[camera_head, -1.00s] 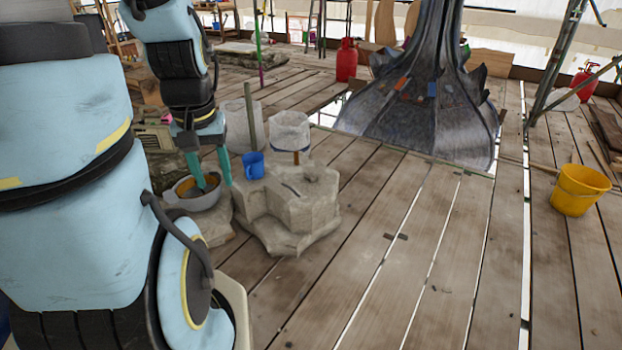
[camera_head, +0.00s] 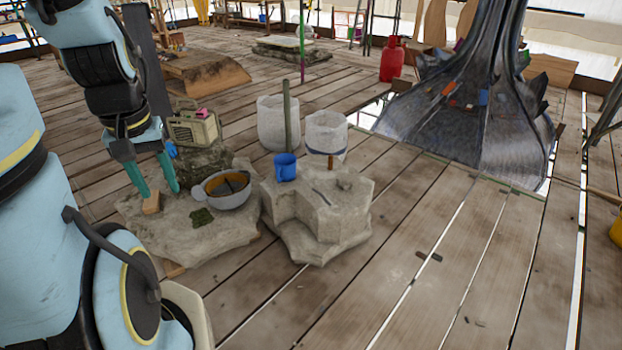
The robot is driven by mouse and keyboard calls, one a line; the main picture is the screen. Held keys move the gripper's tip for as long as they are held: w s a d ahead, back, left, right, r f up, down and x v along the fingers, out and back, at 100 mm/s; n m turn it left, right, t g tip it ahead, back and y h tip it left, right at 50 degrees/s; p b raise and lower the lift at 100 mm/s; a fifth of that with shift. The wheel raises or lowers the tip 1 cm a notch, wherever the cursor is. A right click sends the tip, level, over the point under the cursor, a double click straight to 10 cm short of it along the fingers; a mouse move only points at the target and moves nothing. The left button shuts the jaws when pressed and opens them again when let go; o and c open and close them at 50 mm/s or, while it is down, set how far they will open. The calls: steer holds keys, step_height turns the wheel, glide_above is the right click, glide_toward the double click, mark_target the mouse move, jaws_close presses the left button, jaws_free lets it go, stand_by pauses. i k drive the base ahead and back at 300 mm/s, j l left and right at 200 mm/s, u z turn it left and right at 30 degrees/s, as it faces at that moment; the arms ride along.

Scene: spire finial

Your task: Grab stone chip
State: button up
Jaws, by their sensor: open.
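A small grey lump that looks like the stone chip (camera_head: 344,184) lies on top of the pale stepped stone block (camera_head: 335,216), near its right side. My gripper (camera_head: 160,190) has teal fingers and points down. It is open, with its fingers apart, left of the grey bowl (camera_head: 226,191) and well left of the chip. A small tan wooden piece (camera_head: 152,204) shows just below the fingers; I cannot tell if they touch it. Nothing is clearly held.
A blue mug (camera_head: 285,167) and a thin dark tool (camera_head: 322,197) are on the stone block. White buckets (camera_head: 325,134) stand behind it. A green mossy patch (camera_head: 201,216) lies on the low slab. A large dark spire (camera_head: 450,110) stands at back right. Planks at front right are mostly clear.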

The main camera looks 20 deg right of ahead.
mark_target(344, 184)
steer(key=l+u, duration=0.4)
steer(key=l, duration=0.2)
steer(key=l+u, duration=0.45)
steer(key=l, duration=0.75)
steer(key=k+l+u, duration=0.1)
steer(key=l, duration=1)
steer(key=k+l+u, duration=0.1)
steer(key=l, duration=0.4)
steer(key=k+l, duration=0.1)
steer(key=l, duration=0.45)
steer(key=k+l+u, duration=0.1)
steer(key=l, duration=0.45)
steer(key=k+l, duration=0.1)
steer(key=l, duration=0.4)
steer(key=l+u, duration=0.05)
